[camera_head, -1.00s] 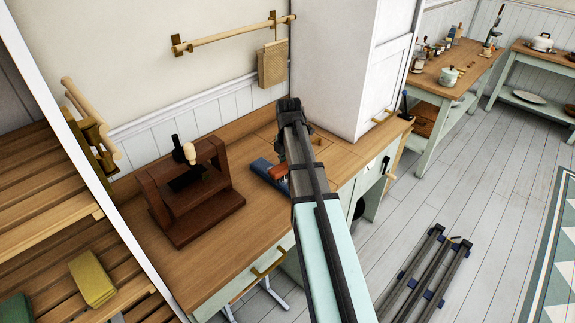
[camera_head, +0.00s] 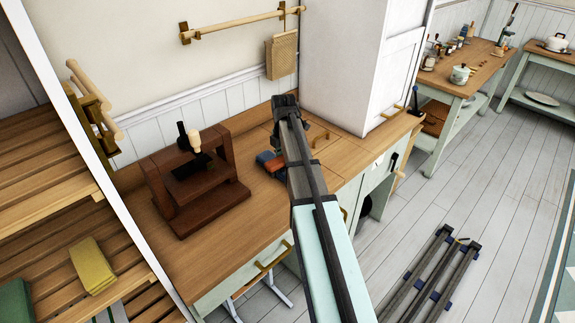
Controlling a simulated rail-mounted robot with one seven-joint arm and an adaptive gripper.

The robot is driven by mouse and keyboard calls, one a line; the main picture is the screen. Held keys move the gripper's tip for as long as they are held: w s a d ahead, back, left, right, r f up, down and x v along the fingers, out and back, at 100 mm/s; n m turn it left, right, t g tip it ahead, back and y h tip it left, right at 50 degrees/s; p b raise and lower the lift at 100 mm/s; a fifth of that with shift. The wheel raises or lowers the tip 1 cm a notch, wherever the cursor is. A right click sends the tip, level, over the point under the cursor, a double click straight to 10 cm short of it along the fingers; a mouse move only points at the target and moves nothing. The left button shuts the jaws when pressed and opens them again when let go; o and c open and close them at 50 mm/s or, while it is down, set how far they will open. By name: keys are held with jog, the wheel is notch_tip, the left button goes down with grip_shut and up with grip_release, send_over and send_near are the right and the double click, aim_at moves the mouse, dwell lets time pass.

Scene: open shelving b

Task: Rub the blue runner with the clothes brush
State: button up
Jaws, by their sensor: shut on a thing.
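The blue runner (camera_head: 265,156) lies flat on the wooden counter, to the left of my forearm. Only a small part of it shows. The clothes brush, an orange-red block (camera_head: 271,166), is over the runner and covers much of what shows of it. I cannot tell whether it presses on the cloth. My gripper (camera_head: 284,160) is pointed down at the brush and is shut on it. My arm hides most of the gripper and the right side of the brush and runner.
A dark brown wooden press-like stand (camera_head: 195,190) is on the counter to the left. A white cabinet (camera_head: 355,65) stands behind on the right. A woven cloth (camera_head: 282,57) hangs from the wall rail (camera_head: 235,24). Bare counter (camera_head: 240,235) lies in front.

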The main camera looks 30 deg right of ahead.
jog(key=w, duration=0.2)
jog(key=w+a+b, duration=0.1)
jog(key=w, duration=0.1)
jog(key=shift+w+a, duration=0.15)
jog(key=shift+w, duration=0.2)
jog(key=shift+w+f+b, duration=0.1)
jog(key=shift+f+b, duration=0.15)
jog(key=shift+b, duration=0.05)
jog(key=shift+s+r+p, duration=0.3)
jog(key=shift+s+p, duration=0.1)
jog(key=shift+s, duration=0.55)
jog(key=shift+s+d+p, duration=0.3)
jog(key=shift+s+d, duration=0.15)
jog(key=shift+s, duration=1)
jog(key=shift+s+d+p, duration=0.3)
jog(key=shift+s+d, duration=0.15)
jog(key=shift+s, duration=0.95)
jog(key=shift+s+d+p, duration=0.3)
jog(key=shift+s+d, duration=0.15)
jog(key=shift+s, duration=1)
notch_tip(320, 180, up, 3)
jog(key=shift+w+r+p, duration=0.15)
jog(key=shift+r+p, duration=0.05)
jog(key=shift+p, duration=0.75)
jog(key=shift+r+p, duration=1.5)
jog(key=shift+r, duration=0.8)
